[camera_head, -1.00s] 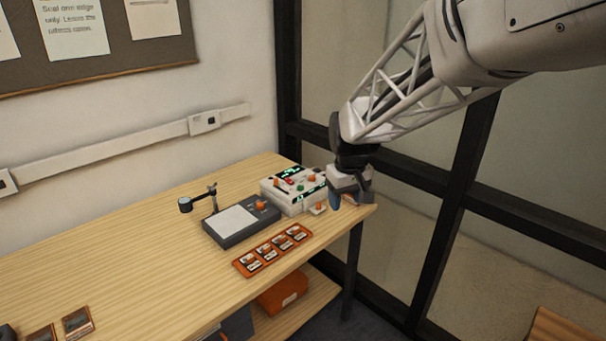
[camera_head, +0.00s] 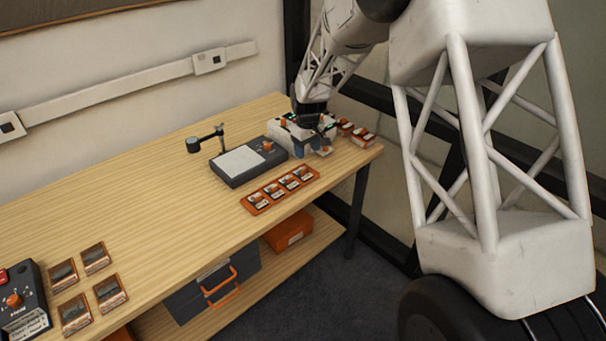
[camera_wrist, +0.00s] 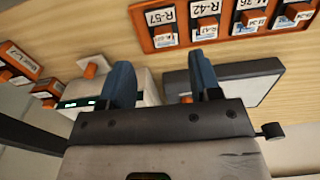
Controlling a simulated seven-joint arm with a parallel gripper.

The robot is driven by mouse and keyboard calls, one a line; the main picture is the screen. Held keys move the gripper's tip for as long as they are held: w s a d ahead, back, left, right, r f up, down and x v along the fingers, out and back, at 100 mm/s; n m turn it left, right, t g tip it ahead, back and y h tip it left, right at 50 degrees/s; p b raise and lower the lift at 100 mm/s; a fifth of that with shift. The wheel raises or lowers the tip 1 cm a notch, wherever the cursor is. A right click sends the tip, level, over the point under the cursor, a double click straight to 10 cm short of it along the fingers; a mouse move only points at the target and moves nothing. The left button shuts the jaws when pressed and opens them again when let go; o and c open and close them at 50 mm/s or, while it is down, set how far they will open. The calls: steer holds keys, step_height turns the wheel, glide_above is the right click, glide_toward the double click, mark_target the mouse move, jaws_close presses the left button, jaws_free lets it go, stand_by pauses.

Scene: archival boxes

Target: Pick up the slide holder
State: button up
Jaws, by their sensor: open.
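An orange tray (camera_head: 257,211) with several labelled slides in a row lies near the table's front edge; I take it to be the slide holder. The wrist view shows the tray (camera_wrist: 187,43) at the top, with labels such as R-57 and R-42. My gripper (camera_head: 311,147) is beyond the tray's right end, close to the white control box (camera_head: 285,133). Its blue fingers (camera_wrist: 161,80) are apart with nothing seen between them. The gripper is apart from the tray. My arm and fingers hide part of the control box.
A dark light pad (camera_head: 232,175) with a lamp arm stands behind the tray. Small orange-trimmed boxes (camera_head: 362,136) sit at the table's right end. Several framed pieces (camera_head: 96,258) and a dark heat unit (camera_head: 22,300) are at the left. The table's middle is clear.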

mark_target(303, 169)
steer(key=shift+w+a+f, duration=0.35)
steer(key=shift+f, duration=0.2)
steer(key=shift+w+a+f, duration=0.3)
steer(key=shift+w+f, duration=0.05)
steer(key=shift+f, duration=0.2)
steer(key=shift+f, duration=1.3)
steer(key=shift+f, duration=2.6)
